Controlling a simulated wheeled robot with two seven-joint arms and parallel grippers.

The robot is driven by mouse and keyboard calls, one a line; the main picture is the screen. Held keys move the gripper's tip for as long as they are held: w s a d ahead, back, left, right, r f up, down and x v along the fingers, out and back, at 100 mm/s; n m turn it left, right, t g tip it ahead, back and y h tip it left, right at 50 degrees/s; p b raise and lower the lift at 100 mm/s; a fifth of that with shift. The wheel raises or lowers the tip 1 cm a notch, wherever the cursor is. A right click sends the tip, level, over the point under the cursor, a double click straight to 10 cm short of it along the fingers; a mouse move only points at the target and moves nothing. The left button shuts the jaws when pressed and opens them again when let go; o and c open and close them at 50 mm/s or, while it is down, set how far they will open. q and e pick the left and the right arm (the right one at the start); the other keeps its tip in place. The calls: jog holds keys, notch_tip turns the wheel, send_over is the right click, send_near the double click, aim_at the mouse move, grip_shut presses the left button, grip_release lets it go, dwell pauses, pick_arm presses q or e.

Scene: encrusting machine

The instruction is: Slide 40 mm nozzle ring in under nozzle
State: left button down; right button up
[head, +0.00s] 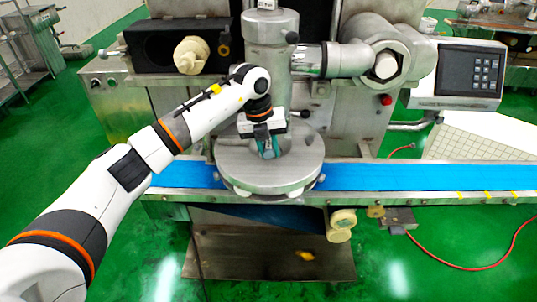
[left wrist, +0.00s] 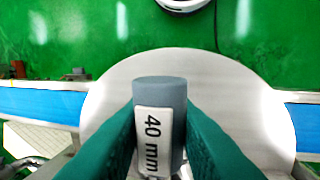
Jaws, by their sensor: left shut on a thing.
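My left gripper (head: 267,147) is over the round metal disc (head: 295,174) at the front of the encrusting machine, just below the vertical metal cylinder (head: 270,28). In the left wrist view, its green fingers (left wrist: 160,125) are shut on the grey handle of the 40 mm nozzle ring (left wrist: 160,92). A white label reading "40 mm" faces the camera. The ring part of it is hidden behind the fingers and the frame edge. I cannot tell whether it touches the disc. The nozzle outlet is not clearly seen. My right gripper is in neither view.
A blue conveyor belt (head: 420,177) runs left and right behind and beside the disc. A horizontal pipe (head: 345,60) joins the cylinder on the right, and a control panel (head: 470,75) stands further right. A beige knob (head: 191,55) sticks out at left, near my left arm.

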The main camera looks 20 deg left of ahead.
pick_arm(q)
jog(key=shift+w+a+b, duration=0.15)
jog(key=shift+w, duration=0.45)
jog(key=shift+w+a+b, duration=0.15)
jog(key=shift+w, duration=0.4)
jog(key=shift+r, duration=0.1)
jog(key=c, duration=0.9)
grip_release()
notch_tip(320, 180, up, 7)
jog(key=a+p, duration=0.1)
jog(key=p, duration=0.4)
jog(key=shift+s+a, duration=0.25)
jog(key=shift+r, duration=0.1)
